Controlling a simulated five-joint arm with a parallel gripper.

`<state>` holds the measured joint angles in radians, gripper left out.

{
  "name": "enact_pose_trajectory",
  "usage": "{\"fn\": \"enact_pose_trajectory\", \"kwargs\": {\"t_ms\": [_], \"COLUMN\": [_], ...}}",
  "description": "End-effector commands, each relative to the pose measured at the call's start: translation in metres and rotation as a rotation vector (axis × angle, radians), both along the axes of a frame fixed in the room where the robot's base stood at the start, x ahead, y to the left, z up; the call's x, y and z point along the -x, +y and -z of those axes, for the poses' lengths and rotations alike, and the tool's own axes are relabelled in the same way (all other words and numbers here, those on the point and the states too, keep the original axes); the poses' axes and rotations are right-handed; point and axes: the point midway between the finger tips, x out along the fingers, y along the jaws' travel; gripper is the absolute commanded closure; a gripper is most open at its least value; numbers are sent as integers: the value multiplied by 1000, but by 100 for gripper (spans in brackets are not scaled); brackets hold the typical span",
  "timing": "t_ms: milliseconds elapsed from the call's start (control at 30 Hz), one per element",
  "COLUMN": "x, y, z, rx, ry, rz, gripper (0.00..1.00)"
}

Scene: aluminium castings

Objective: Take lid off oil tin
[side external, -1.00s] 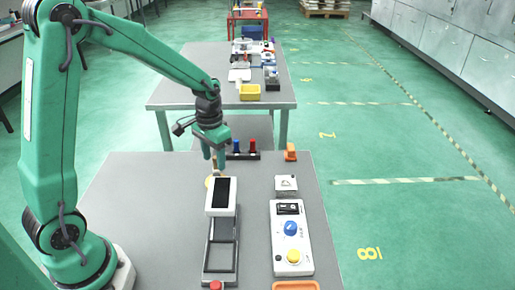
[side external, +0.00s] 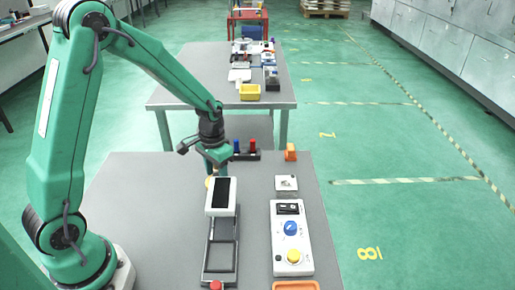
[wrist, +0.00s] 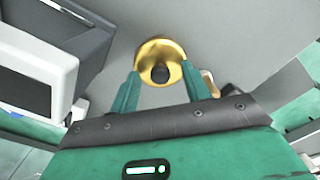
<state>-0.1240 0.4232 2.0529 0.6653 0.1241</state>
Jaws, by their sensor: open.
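The oil tin shows in the wrist view as a round brass-coloured top, with a dark round knob (wrist: 160,74) at the middle of its lid (wrist: 154,49). In the side external view only a small yellowish edge of the tin (side external: 209,182) shows, behind the white box. My gripper (wrist: 160,70) is open, with one green finger on each side of the knob and nothing held. I cannot tell how high the fingertips are above the lid. In the side external view my gripper (side external: 216,168) points down just behind the white box, which hides the fingertips.
A white box with a black screen (side external: 221,196) stands on a dark frame close in front of the tin. A white control panel (side external: 291,240) with blue and yellow knobs lies right. Behind stand a rack with blue and red pieces (side external: 245,155) and an orange block (side external: 290,152).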

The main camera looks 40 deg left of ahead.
Motion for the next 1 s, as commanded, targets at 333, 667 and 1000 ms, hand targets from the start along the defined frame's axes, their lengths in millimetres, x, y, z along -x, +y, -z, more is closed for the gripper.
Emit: {"fn": "enact_pose_trajectory", "kwargs": {"t_ms": [333, 667, 1000], "x": [0, 0, 0], "y": [0, 0, 0], "z": [0, 0, -4], "rx": [0, 0, 0], "ry": [0, 0, -1], "rz": [0, 0, 0], "gripper": [53, 100, 100]}}
